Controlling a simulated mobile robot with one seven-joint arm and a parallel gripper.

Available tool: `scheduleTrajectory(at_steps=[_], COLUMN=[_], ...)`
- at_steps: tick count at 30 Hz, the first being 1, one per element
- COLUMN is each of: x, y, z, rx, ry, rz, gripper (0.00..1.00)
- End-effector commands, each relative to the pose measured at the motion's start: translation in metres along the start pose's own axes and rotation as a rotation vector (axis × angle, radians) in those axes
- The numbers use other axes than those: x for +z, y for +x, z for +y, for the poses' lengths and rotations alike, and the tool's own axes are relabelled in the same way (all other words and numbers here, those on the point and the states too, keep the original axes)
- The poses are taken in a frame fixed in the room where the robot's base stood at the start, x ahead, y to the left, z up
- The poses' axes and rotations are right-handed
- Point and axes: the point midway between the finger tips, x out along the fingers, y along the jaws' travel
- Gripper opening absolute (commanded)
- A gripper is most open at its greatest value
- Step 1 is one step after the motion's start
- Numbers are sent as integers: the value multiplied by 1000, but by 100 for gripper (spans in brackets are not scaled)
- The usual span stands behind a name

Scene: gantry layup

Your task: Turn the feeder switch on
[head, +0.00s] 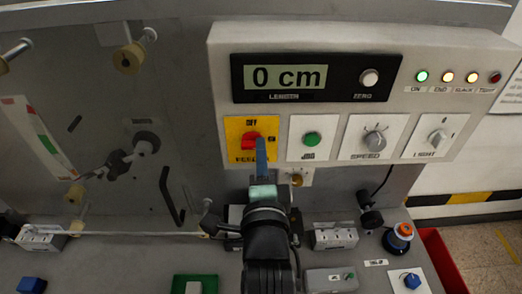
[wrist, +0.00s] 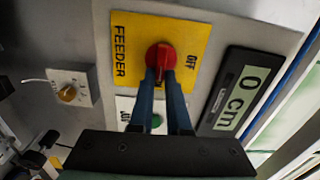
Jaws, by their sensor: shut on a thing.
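The feeder switch is a red knob (head: 250,139) on a yellow plate (head: 233,126) at the lower left of the grey control panel. The plate reads OFF at its top and FEEDER along its bottom; my finger partly covers its right side. In the wrist view the red knob (wrist: 160,56) sits in the middle of the yellow plate (wrist: 190,35). My gripper (head: 261,150) has its blue fingers at the knob, shut on it; in the wrist view the fingertips (wrist: 161,74) lie along both sides of it. I cannot tell the knob's exact pointing direction.
Right of the switch are a green JOG button (head: 312,139), a SPEED knob (head: 375,140) and a LIGHT switch (head: 438,136). Above is a display (head: 285,77) reading 0 cm. The green ON lamp (head: 422,76) looks lit. A small brass knob (head: 297,180) sits below the panel.

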Motion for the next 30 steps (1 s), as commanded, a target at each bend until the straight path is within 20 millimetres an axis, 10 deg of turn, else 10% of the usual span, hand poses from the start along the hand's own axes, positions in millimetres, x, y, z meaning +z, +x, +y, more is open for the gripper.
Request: scheduleTrajectory(at_steps=[19,24,30], x=[0,0,0], y=[0,0,0], z=[1,1,1], rx=[1,1,0], ry=[54,53,52], rz=[0,0,0], gripper=[0,42,45])
